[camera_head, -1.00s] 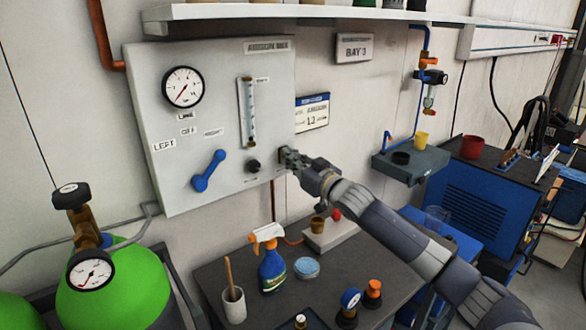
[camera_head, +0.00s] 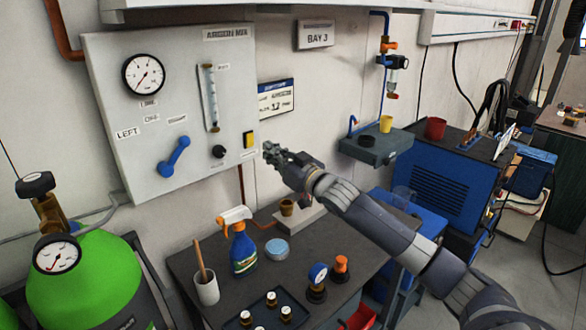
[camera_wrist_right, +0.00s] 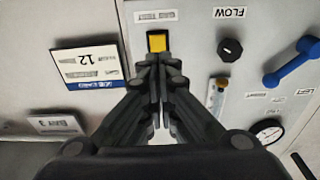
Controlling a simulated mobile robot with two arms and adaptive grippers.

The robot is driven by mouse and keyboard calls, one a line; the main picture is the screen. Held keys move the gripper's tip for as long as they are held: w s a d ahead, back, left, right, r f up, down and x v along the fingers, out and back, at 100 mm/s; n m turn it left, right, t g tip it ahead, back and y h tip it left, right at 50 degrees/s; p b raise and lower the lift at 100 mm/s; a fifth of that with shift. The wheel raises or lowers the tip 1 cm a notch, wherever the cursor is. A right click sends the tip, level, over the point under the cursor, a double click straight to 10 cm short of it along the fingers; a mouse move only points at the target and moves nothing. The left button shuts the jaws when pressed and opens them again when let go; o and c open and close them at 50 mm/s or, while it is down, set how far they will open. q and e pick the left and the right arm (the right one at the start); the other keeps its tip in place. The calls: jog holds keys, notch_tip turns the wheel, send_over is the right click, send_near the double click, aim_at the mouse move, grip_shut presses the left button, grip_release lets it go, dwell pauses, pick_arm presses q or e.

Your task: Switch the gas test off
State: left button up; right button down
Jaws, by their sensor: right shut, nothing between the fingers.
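A small yellow switch (camera_head: 249,139) in a dark frame sits at the right edge of the grey argon panel (camera_head: 190,105). In the right wrist view the yellow switch (camera_wrist_right: 156,42) lies just beyond my fingertips, below a small label too blurred to read. My right gripper (camera_head: 268,152) is shut and empty, just right of the switch in the head view. Its fingers (camera_wrist_right: 153,62) point at the switch in the wrist view; whether they touch it I cannot tell. My left gripper is in neither view.
The panel also carries a black flow knob (camera_head: 219,152), a blue lever (camera_head: 174,157), a flow tube (camera_head: 210,98) and a gauge (camera_head: 143,75). Below is a dark bench (camera_head: 300,247) with a spray bottle (camera_head: 242,250). A green cylinder (camera_head: 85,285) stands at left.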

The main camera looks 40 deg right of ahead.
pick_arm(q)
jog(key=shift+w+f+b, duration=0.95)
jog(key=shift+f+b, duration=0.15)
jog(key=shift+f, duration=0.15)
pick_arm(e)
jog(key=s, duration=0.7)
jog(key=shift+d+f, duration=0.3)
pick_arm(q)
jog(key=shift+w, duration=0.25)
pick_arm(e)
jog(key=shift+w, duration=0.15)
